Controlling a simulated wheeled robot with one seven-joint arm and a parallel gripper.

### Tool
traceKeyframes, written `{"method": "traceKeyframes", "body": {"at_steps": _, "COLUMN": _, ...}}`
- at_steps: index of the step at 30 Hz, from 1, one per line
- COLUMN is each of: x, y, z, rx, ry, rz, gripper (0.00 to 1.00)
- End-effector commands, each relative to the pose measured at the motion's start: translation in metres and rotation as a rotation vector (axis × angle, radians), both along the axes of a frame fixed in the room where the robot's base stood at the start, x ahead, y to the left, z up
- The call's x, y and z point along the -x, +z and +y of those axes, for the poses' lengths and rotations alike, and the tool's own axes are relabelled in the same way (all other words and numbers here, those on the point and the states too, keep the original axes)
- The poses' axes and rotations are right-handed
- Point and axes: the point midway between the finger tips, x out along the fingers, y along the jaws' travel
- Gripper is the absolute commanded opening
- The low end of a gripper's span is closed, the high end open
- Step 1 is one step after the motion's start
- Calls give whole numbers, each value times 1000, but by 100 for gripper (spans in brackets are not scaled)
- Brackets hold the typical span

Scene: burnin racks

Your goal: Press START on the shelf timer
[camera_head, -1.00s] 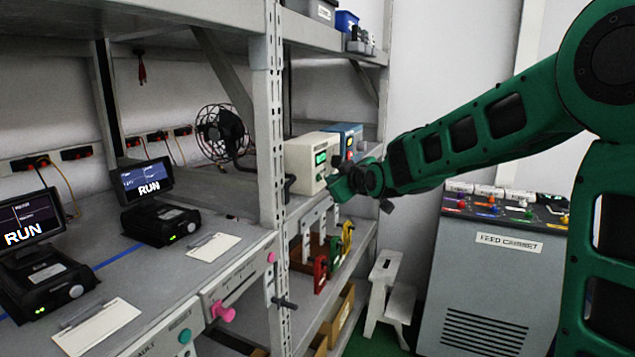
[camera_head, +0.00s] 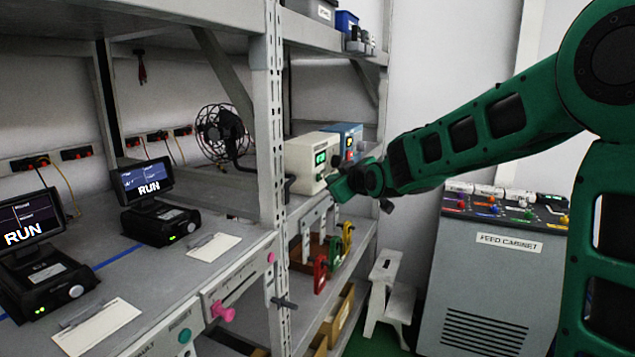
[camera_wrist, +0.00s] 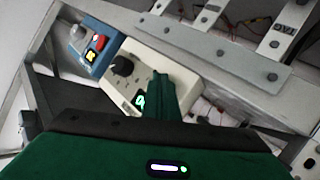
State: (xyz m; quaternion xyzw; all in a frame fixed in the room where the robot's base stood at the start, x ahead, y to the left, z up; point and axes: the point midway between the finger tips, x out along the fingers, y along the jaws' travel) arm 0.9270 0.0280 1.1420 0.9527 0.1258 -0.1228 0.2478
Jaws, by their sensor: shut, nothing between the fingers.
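The shelf timer, a cream box with a green lit display, stands on the middle shelf in the head view (camera_head: 301,158). It also shows in the wrist view (camera_wrist: 112,72), tilted, with a black knob and part of its green display visible. My gripper (camera_head: 332,181) is at the front of the timer, by its lower right side. In the wrist view my shut, empty fingers (camera_wrist: 158,78) reach over the timer's face and hide part of it, so the START button cannot be made out. Whether the fingertips touch the face cannot be told.
A blue box (camera_head: 345,135) with red and yellow buttons stands right beside the timer. A rack post (camera_head: 268,140) rises to the left. A feed cabinet (camera_head: 490,280) and white step stool (camera_head: 388,290) stand right.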

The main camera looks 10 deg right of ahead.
Motion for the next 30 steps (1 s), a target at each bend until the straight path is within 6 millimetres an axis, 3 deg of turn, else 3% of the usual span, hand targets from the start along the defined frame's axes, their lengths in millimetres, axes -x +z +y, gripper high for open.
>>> {"method": "traceKeyframes", "body": {"at_steps": 30, "x": -3, "y": 1, "z": 7, "rx": 0, "ry": 0, "rz": 0, "gripper": 0}}
